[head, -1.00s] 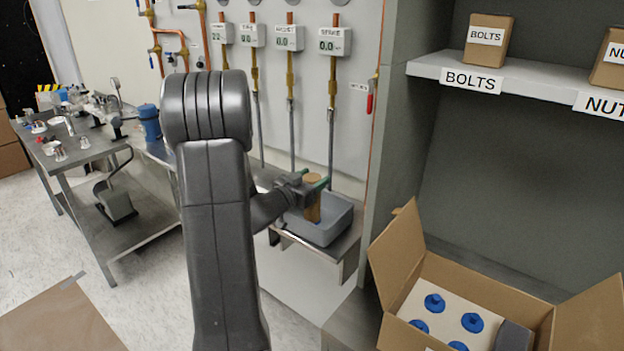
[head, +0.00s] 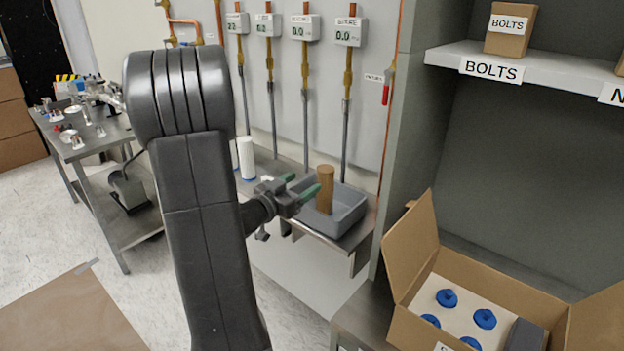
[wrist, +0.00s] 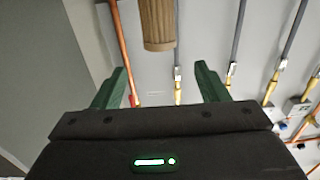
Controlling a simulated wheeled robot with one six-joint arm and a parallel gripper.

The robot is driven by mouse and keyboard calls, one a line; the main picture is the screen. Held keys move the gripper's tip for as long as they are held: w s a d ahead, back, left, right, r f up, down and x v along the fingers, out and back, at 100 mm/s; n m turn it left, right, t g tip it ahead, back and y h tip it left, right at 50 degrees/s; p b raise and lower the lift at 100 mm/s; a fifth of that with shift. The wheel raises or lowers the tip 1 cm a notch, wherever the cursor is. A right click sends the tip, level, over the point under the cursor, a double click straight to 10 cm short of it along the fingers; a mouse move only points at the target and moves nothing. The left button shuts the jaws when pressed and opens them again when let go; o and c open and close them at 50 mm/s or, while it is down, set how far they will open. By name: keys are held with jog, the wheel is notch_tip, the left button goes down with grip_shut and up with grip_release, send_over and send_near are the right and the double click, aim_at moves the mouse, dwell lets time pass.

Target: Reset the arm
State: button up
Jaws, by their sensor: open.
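My gripper (head: 300,188) is open and empty, with two green-tipped fingers apart, in the middle of the head view. My dark grey arm fills the centre left of that view. A brown wooden cylinder (head: 325,190) stands upright in a grey bin (head: 347,214) just to the right of the fingertips. In the wrist view the cylinder (wrist: 157,24) shows beyond the gap between the open fingers (wrist: 165,88), apart from them.
The bin sits on a steel shelf below several wall gauges (head: 349,32). An open cardboard box (head: 412,240) with blue-topped items stands at the lower right. Above it is a shelf with a BOLTS box (head: 510,40). A steel table (head: 100,135) stands at the left.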

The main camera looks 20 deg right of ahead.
aim_at(326, 168)
jog(key=shift+s+a, duration=0.35)
jog(key=shift+a, duration=0.2)
jog(key=p+x, duration=0.1)
jog(key=x, duration=1.1)
jog(key=shift+d, duration=0.15)
jog(key=shift+r, duration=1.7)
